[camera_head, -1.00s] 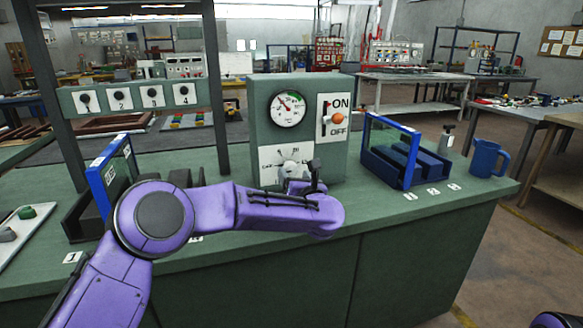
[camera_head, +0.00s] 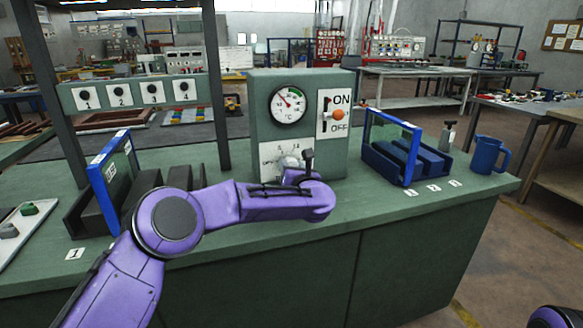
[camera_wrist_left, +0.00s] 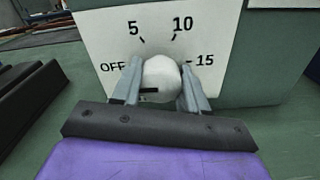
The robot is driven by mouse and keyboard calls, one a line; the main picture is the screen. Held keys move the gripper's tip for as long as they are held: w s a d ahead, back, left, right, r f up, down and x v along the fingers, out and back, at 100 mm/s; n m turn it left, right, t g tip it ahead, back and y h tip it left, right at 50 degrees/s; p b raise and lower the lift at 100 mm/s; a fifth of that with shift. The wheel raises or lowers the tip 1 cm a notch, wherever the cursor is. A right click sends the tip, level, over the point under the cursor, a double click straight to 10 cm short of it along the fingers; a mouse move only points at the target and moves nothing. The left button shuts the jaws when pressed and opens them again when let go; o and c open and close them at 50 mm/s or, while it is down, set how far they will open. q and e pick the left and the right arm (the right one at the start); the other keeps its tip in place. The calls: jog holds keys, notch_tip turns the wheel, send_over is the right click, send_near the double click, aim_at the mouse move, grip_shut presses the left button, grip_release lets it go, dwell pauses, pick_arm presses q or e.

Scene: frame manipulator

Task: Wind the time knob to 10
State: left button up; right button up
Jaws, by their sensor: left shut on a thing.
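The time knob (camera_wrist_left: 163,73) is a round white knob on a white dial plate (camera_wrist_left: 105,30) marked OFF, 5, 10 and 15. A small dark mark shows low on the knob, but I cannot tell which number it is set to. My left gripper (camera_wrist_left: 160,84) has one finger on each side of the knob and is shut on it. In the head view, my purple left wrist covers most of the knob and the lower right of the dial plate (camera_head: 270,163). My right gripper is out of view.
The green box (camera_head: 262,120) also carries a round gauge (camera_head: 288,105) and an ON/OFF switch (camera_head: 338,115). A blue-framed rack (camera_head: 370,135) and a blue mug (camera_head: 487,155) stand to the right. Another blue-framed rack (camera_head: 97,185) stands left, near my forearm.

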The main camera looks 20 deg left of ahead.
pick_arm(q)
jog(key=shift+f, duration=0.1)
jog(key=m+p, duration=0.1)
jog(key=m, duration=0.4)
jog(key=shift+m, duration=0.4)
jog(key=m+p, duration=0.2)
jog(key=m, duration=0.3)
jog(key=m+p, duration=0.3)
jog(key=m, duration=0.3)
jog(key=shift+s+m, duration=0.1)
jog(key=shift+m, duration=0.3)
jog(key=m+p, duration=0.1)
jog(key=m, duration=0.3)
jog(key=shift+p, duration=0.35)
jog(key=shift+m+p, duration=0.35)
jog(key=shift+m, duration=0.75)
jog(key=o, duration=1.1)
jog(key=shift+c, duration=0.2)
